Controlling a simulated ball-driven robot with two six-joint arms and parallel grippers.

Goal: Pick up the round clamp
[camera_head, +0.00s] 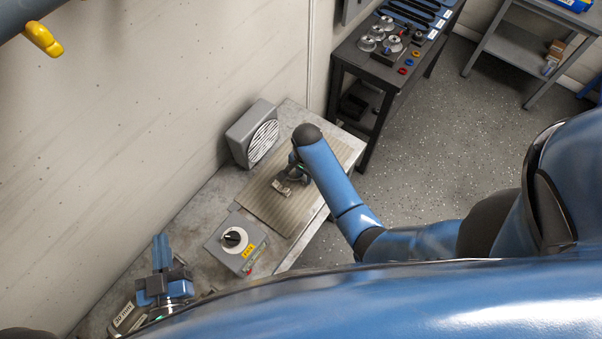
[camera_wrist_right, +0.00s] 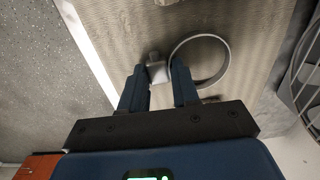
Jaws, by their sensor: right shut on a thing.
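The round clamp (camera_wrist_right: 226,62) is a thin grey metal ring with a small block at one side, seen in the right wrist view. My right gripper (camera_wrist_right: 158,78) is shut on that block, with the ring extending to the right past one finger. In the head view my right gripper (camera_head: 294,166) is low over the ribbed mat (camera_head: 267,212), and my arm hides most of it; I cannot make out the clamp there. My left gripper (camera_head: 161,250) is over the near left part of the bench, away from the clamp; its finger gap is unclear.
A silvery metal part (camera_head: 282,188) lies on the mat beside my right gripper. A grey slatted box (camera_head: 254,133) stands by the wall behind. A grey control box with a black knob (camera_head: 235,240) is at the mat's near left. A dark cart (camera_head: 385,70) stands beyond.

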